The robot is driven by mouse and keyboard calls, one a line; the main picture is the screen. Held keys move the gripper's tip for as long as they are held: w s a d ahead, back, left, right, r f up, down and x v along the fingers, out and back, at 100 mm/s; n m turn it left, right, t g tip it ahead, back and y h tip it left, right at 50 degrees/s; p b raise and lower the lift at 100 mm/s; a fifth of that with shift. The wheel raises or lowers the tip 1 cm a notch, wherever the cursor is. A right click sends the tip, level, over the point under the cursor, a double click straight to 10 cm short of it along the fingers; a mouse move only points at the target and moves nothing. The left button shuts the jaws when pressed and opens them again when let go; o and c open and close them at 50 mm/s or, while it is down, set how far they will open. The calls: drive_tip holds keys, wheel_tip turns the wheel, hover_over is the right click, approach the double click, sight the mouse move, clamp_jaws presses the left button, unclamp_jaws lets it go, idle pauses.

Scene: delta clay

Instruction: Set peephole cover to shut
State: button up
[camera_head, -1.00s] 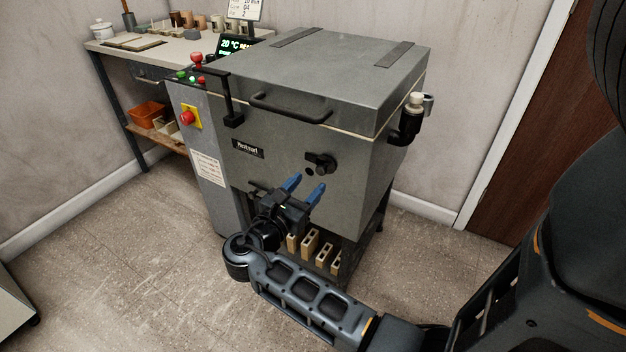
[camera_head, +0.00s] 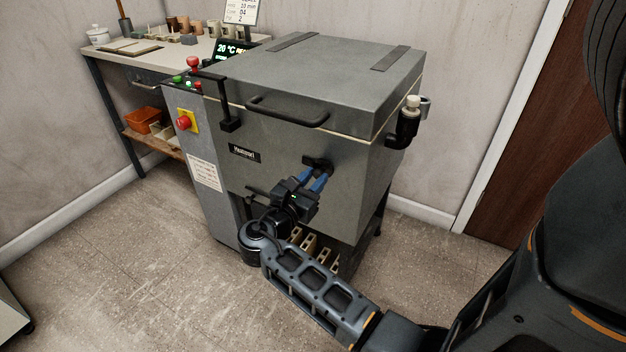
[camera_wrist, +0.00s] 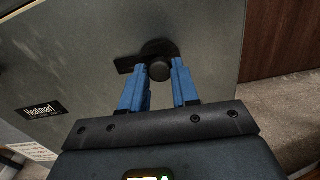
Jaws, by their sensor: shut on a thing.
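The peephole cover (camera_head: 316,162) is a small black swivel piece with a round knob on the front of the grey kiln (camera_head: 350,180). In the wrist view the cover (camera_wrist: 157,50) has a flat tab pointing left, and its knob stands out toward me. My gripper (camera_head: 313,175) has its blue fingertips at the cover. In the wrist view my gripper (camera_wrist: 160,76) has one finger on each side of the knob, shut on the cover. The peephole itself cannot be made out behind the fingers.
The kiln's lid handle (camera_head: 287,112) is above, and a black elbow pipe (camera_head: 404,128) is on its right side. The control panel with a red button (camera_head: 184,122) is at left. Beige blocks (camera_head: 309,243) lie under the kiln. The floor in front is open.

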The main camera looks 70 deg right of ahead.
clamp_jaws()
drive_tip(key=shift+f+m, duration=0.15)
drive_tip(key=shift+m, duration=0.15)
drive_tip(key=w+f+m+b, duration=0.1)
drive_tip(key=m+b, duration=0.1)
drive_tip(key=m, duration=0.2)
drive_tip(key=w+f+m+b, duration=0.1)
drive_tip(key=f+m+b, duration=0.1)
drive_tip(key=m, duration=0.2)
drive_tip(key=w+f+m+b, duration=0.1)
drive_tip(key=m+b, duration=0.1)
drive_tip(key=m, duration=0.2)
drive_tip(key=shift+w+d+f+m, duration=0.1)
drive_tip(key=shift+d+f+m, duration=0.15)
drive_tip(key=shift+d+m, duration=0.1)
drive_tip(key=shift+w+d+m+b, duration=0.1)
drive_tip(key=shift+w+m+b, duration=0.35)
drive_tip(key=shift+m+b, duration=0.45)
drive_tip(key=shift+w+d+m+b, duration=0.1)
drive_tip(key=shift+w+m+b, duration=0.4)
drive_tip(key=shift+m, duration=0.65)
drive_tip(key=shift+s, duration=0.1)
